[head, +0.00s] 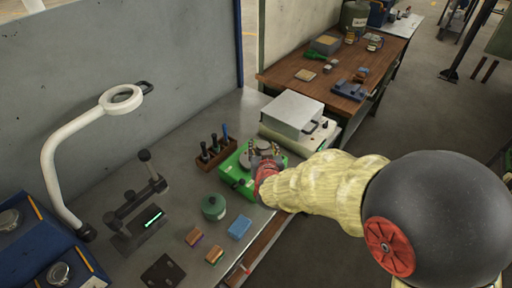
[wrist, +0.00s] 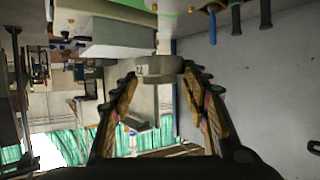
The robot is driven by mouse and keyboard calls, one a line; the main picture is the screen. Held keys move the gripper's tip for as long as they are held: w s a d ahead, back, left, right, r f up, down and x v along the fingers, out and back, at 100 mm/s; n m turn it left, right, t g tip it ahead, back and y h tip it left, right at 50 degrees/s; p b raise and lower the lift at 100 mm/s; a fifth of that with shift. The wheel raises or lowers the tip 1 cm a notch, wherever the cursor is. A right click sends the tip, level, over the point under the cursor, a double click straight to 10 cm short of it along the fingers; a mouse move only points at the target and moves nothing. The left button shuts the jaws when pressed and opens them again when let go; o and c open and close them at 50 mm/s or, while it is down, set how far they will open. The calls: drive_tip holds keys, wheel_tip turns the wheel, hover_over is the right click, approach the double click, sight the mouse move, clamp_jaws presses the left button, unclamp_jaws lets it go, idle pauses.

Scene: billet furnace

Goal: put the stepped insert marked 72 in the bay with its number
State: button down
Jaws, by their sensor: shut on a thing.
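My gripper (wrist: 163,78) is shut on a grey stepped insert (wrist: 158,69), holding it between the fingertips in the wrist view. The insert has a wide, dark grey part with a small mark that looks like 72, and a narrower pale part beyond it. In the head view my gripper (head: 266,158) is over the right side of a green fixture (head: 232,176) on the grey bench. The fingers and wrist hide part of the fixture, and I cannot make out the insert there. I cannot read any bay number.
A green round pot (head: 214,207), a blue block (head: 240,227) and small brown blocks (head: 194,237) lie in front. A magnifier lamp (head: 57,170) stands left.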

drive_tip(key=s+d+r, duration=0.3)
drive_tip(key=s+d, duration=0.1)
drive_tip(key=s, duration=0.2)
drive_tip(key=shift+s+p, duration=0.15)
drive_tip(key=shift+p, duration=0.25)
